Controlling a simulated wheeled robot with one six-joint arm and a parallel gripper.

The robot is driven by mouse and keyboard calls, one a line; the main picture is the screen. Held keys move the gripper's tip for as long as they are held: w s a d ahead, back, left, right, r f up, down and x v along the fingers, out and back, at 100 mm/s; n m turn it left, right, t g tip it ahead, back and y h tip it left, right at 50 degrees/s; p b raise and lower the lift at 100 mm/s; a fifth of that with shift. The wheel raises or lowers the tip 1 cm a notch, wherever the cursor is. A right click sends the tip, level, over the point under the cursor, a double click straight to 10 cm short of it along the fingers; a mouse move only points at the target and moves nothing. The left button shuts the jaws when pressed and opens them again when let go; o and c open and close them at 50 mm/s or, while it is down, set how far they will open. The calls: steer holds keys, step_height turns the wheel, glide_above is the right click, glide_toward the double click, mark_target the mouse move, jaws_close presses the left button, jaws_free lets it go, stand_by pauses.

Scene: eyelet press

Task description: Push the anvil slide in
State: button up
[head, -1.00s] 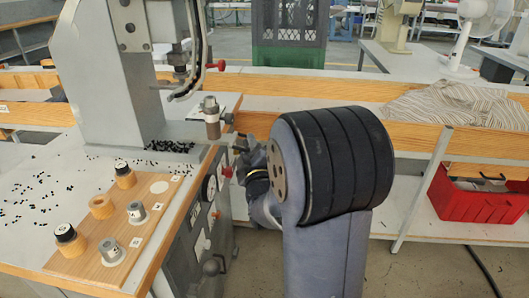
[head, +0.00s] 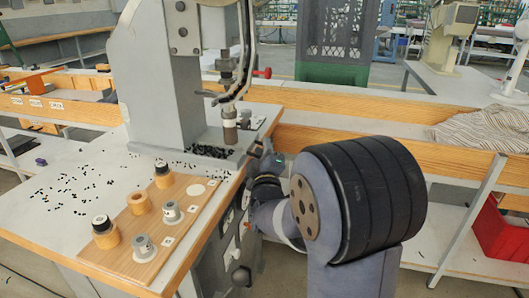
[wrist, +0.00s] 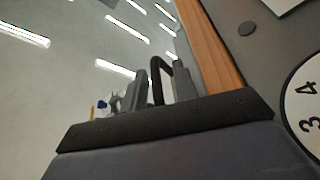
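The grey eyelet press (head: 165,75) stands on the bench, its upright column at the back and its ram (head: 228,65) hanging down at the right. A small brownish cylinder with a pale band (head: 230,130) is below the ram, near a grey block (head: 215,158) at the press's foot. I cannot clearly pick out the anvil slide or how far it is in. My gripper (wrist: 162,82) shows two grey fingers apart in the wrist view, with a black loop (wrist: 157,72) between them. I cannot tell if they touch it. In the head view my arm mostly hides the gripper, beside the bench's right edge.
A wooden board (head: 150,228) on the bench holds several knobs and dies. Black eyelets are scattered on the bench top. A numbered dial (wrist: 305,105) is close at the right in the wrist view.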

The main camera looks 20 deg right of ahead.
steer(key=shift+f, duration=0.1)
steer(key=v, duration=1)
steer(key=shift+s, duration=0.4)
steer(key=x, duration=1)
steer(key=shift+w+f, duration=0.1)
steer(key=shift+w, duration=0.05)
steer(key=shift+w+d, duration=0.15)
steer(key=shift+d, duration=0.1)
steer(key=shift+s+d, duration=0.4)
steer(key=shift+d, duration=0.1)
steer(key=shift+a, duration=0.1)
